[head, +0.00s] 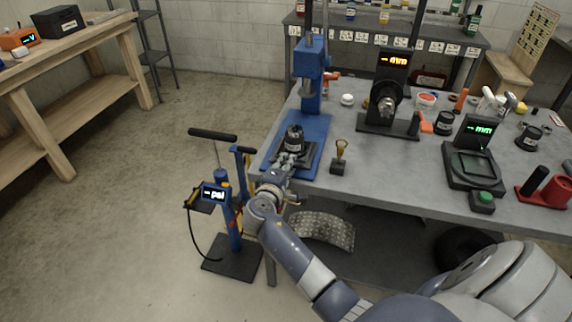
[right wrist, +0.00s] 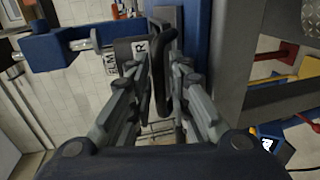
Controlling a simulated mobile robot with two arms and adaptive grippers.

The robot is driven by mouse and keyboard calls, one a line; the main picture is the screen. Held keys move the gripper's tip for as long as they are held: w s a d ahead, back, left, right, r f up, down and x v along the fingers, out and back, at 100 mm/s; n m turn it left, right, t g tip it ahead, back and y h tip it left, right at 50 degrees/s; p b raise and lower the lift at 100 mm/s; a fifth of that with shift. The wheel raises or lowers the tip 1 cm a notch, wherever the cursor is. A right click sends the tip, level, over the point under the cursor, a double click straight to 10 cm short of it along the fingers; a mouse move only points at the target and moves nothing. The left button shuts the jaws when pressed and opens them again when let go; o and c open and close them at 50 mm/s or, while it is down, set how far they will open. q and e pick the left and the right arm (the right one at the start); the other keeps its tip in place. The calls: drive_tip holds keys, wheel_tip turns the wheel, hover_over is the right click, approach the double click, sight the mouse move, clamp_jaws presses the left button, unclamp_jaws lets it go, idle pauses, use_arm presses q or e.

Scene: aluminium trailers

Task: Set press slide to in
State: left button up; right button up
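The blue arbor press (head: 310,75) stands at the left end of the grey workbench. Its slide, a dark plate (head: 309,158), lies on the blue base under the ram with a dark round piece (head: 294,138) on it. My right gripper (head: 287,161) is at the front edge of the slide. In the right wrist view the fingers of my right gripper (right wrist: 158,75) stand apart on both sides of a black loop handle (right wrist: 160,85). I cannot tell if either finger touches it. A white label (right wrist: 140,50) shows beside the handle. My left gripper is not in view.
A blue floor stand (head: 228,215) with a psi display is left of my right arm. A small funnel-like brass piece (head: 340,150) stands right of the press. Open floor lies to the left.

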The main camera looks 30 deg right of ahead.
clamp_jaws()
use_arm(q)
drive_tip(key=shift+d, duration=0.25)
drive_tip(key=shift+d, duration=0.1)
use_arm(e)
drive_tip(key=shift+w+d, duration=0.15)
drive_tip(key=shift+d, duration=0.1)
drive_tip(key=r+b+x, duration=0.1)
drive_tip(key=b+x, duration=0.1)
drive_tip(key=x, duration=0.3)
drive_tip(key=r+b+x, duration=0.1)
drive_tip(key=b+x, duration=0.1)
drive_tip(key=x, duration=0.3)
drive_tip(key=r+b+x, duration=0.1)
drive_tip(key=b+x, duration=0.1)
drive_tip(key=x, duration=0.3)
drive_tip(key=shift+w+d+r+b, duration=0.1)
drive_tip(key=shift+w+d+b, duration=0.2)
drive_tip(key=shift+w+d, duration=0.15)
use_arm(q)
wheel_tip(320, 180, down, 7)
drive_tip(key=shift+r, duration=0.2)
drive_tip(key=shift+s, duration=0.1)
use_arm(e)
drive_tip(key=shift+r, duration=0.1)
unclamp_jaws()
